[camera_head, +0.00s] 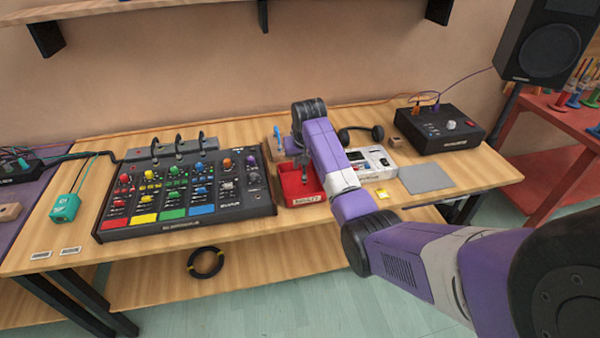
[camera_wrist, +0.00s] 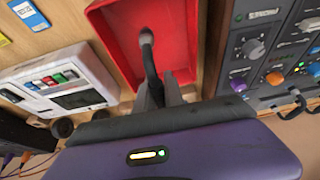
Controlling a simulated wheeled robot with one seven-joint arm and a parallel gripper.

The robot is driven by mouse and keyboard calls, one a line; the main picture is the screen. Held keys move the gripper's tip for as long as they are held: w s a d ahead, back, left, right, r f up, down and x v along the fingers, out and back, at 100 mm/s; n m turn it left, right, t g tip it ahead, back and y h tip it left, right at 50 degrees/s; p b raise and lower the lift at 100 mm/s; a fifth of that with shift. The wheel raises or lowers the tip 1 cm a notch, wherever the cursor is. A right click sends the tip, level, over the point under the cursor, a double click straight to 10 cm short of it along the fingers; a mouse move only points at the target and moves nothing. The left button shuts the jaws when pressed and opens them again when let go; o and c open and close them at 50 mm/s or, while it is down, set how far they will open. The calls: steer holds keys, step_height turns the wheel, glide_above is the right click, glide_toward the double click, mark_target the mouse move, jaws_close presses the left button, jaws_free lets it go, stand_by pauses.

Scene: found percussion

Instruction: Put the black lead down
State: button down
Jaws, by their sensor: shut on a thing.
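My gripper (camera_wrist: 158,92) is shut on the black lead (camera_wrist: 149,62), whose grey plug end (camera_wrist: 147,38) sticks out past the fingers. In the wrist view the lead shows against the inside of the red tray (camera_wrist: 178,28). In the head view the red tray (camera_head: 289,194) stands on the wooden bench, right of the mixer, and my gripper (camera_head: 303,172) is above or just inside it. I cannot tell whether the lead touches the tray's floor. The lead is too small to make out in the head view.
The black mixer (camera_head: 190,190) is close on the tray's left. A white device (camera_head: 372,163), headphones (camera_head: 362,134) and a grey pad (camera_head: 426,179) lie to its right. A black box (camera_head: 440,128) stands farther right.

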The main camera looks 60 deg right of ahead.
steer(key=shift+f, duration=2.4)
steer(key=shift+f, duration=0.15)
steer(key=c, duration=1.4)
jaws_free()
steer(key=shift+c, duration=0.2)
steer(key=shift+r, duration=0.25)
steer(key=v, duration=1.1)
steer(key=shift+s+a+r, duration=0.15)
steer(key=shift+s+r, duration=0.05)
steer(key=shift+r, duration=0.15)
